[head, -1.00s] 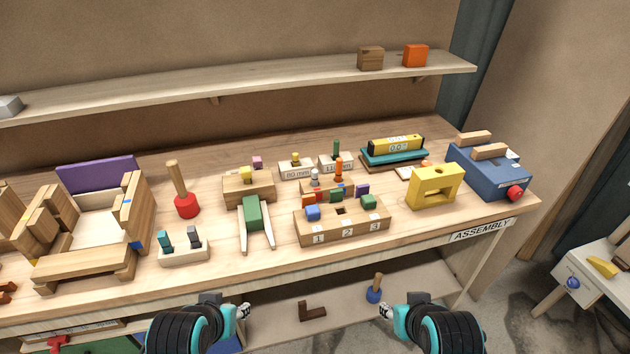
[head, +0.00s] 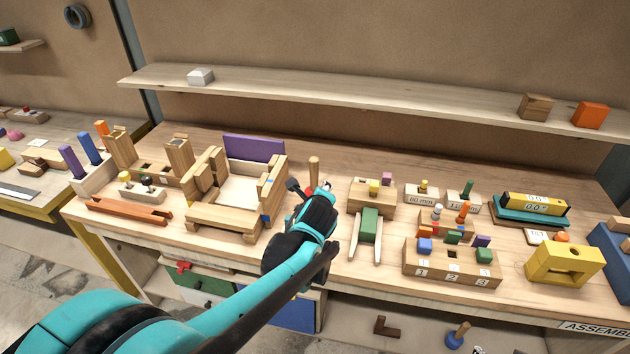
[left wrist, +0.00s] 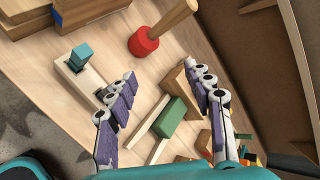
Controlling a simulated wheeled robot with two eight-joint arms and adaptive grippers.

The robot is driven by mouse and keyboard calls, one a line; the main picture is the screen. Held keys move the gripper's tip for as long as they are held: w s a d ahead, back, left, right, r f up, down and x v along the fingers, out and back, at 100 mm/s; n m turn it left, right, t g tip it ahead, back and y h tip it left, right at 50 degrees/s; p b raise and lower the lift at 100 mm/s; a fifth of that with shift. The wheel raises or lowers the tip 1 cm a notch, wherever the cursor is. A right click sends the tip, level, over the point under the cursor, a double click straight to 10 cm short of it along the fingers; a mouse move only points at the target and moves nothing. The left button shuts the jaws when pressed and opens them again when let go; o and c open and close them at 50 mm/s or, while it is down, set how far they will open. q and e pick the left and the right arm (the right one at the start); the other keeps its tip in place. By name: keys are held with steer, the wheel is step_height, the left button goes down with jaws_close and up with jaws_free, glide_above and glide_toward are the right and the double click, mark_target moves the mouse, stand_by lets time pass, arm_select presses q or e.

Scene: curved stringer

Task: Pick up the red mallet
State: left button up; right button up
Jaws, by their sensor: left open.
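The red mallet stands head-down on the workbench (head: 345,282). In the head view only its wooden handle (head: 314,171) shows clearly; my left gripper (head: 312,188) and arm hide its head. In the left wrist view the red head (left wrist: 143,42) and slanting handle (left wrist: 176,17) lie beyond the fingertips. My left gripper (left wrist: 161,73) is open and empty there, its two purple-padded fingers spread, with the mallet just ahead and apart from them. A small tip of my right gripper (head: 477,349) shows at the bottom edge of the head view; its opening cannot be seen.
In the left wrist view a pale block with a teal peg (left wrist: 80,57) is left of the fingers, and a green block with pale legs (left wrist: 178,117) lies below, between them. A wooden box assembly (head: 215,220) stands left of the mallet. A shelf (head: 380,95) runs behind.

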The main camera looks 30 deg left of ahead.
mark_target(314, 164)
arm_select(q)
steer(key=w+a+m+p, duration=0.1)
steer(key=w+a+m, duration=0.1)
steer(key=w+m, duration=0.1)
steer(key=w+a+m+t+y+p, duration=0.1)
steer(key=w+a+m, duration=0.1)
steer(key=w+m, duration=0.1)
steer(key=w+a+r+m+p, duration=0.1)
steer(key=w+a+m, duration=0.1)
steer(key=w+m, duration=0.2)
steer(key=shift+a+m+t+y, duration=0.2)
steer(key=shift+m+t+y, duration=0.2)
steer(key=shift+m, duration=0.2)
steer(key=b+x, duration=0.1)
steer(key=x, duration=0.6)
steer(key=shift+f+b, duration=0.15)
steer(key=shift+b, duration=0.2)
steer(key=shift+s, duration=0.15)
steer(key=shift+c, duration=0.9)
jaws_close()
arm_select(e)
step_height(314, 164, up, 2)
steer(key=shift+r, duration=0.25)
